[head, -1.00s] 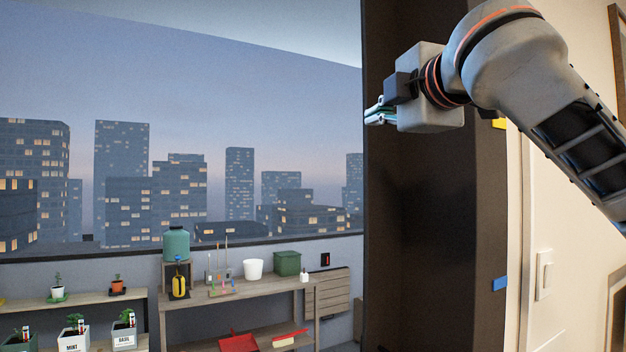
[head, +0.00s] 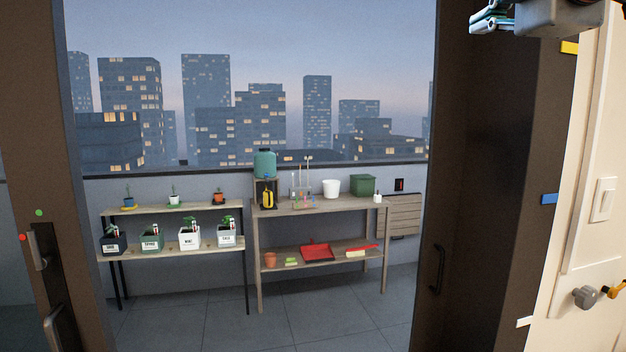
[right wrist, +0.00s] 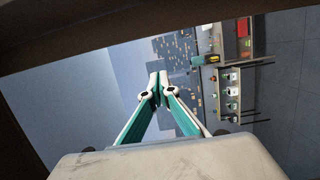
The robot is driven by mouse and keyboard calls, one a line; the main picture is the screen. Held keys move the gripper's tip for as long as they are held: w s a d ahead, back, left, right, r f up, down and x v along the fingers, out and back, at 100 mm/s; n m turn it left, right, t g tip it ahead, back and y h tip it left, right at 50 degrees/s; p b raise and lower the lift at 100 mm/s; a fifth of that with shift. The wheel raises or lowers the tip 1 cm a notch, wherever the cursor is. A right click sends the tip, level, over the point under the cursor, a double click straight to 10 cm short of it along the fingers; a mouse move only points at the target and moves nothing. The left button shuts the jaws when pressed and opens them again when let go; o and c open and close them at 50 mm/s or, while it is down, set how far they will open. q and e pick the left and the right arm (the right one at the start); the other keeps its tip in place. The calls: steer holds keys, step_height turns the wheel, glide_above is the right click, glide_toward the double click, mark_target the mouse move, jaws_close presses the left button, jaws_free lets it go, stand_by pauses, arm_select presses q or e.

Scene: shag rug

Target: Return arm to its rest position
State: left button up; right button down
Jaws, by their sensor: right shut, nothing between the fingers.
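My right gripper (head: 490,20) is at the top right corner of the head view, partly cut off by the upper edge, in front of the dark door frame. The right wrist view shows its two teal fingers (right wrist: 158,88) with their tips together and nothing between them. The balcony and its shelves lie beyond the fingers, turned sideways in that view. My left gripper is not in view.
A dark door frame (head: 490,190) stands at the right, with a white light switch (head: 604,199) beside it. A door edge with a handle (head: 36,250) is at the left. Through the opening are a plant shelf (head: 172,208), a wooden bench (head: 320,207) and clear tiled floor (head: 215,328).

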steer(key=w+a+f+g+y, duration=0.15)
steer(key=w+a+f, duration=0.25)
steer(key=f, duration=0.5)
steer(key=w+a+f+g+y, duration=0.1)
steer(key=w+a+f+y, duration=0.2)
steer(key=f, duration=0.5)
steer(key=w+a+f+g+y, duration=0.1)
steer(key=w+a+f, duration=0.4)
steer(key=f, duration=0.4)
steer(key=a+f+m+g+y, duration=0.1)
steer(key=a+f+m, duration=0.1)
steer(key=f, duration=0.9)
steer(key=a+f+m+g+y, duration=0.1)
steer(key=f+m, duration=0.1)
steer(key=f, duration=1)
steer(key=s+f+m, duration=0.3)
steer(key=s+f, duration=0.1)
steer(key=f, duration=1.1)
steer(key=s+d+f+m+g+h, duration=0.1)
steer(key=s+d+f, duration=0.4)
steer(key=s+f, duration=0.9)
steer(key=s+d+f+m+h, duration=0.3)
steer(key=s+d+f+m, duration=0.2)
steer(key=s+f, duration=0.9)
steer(key=shift+s+f+m+g+h, duration=0.3)
steer(key=shift+s+f+g+h, duration=0.1)
steer(key=shift+s, duration=0.3)
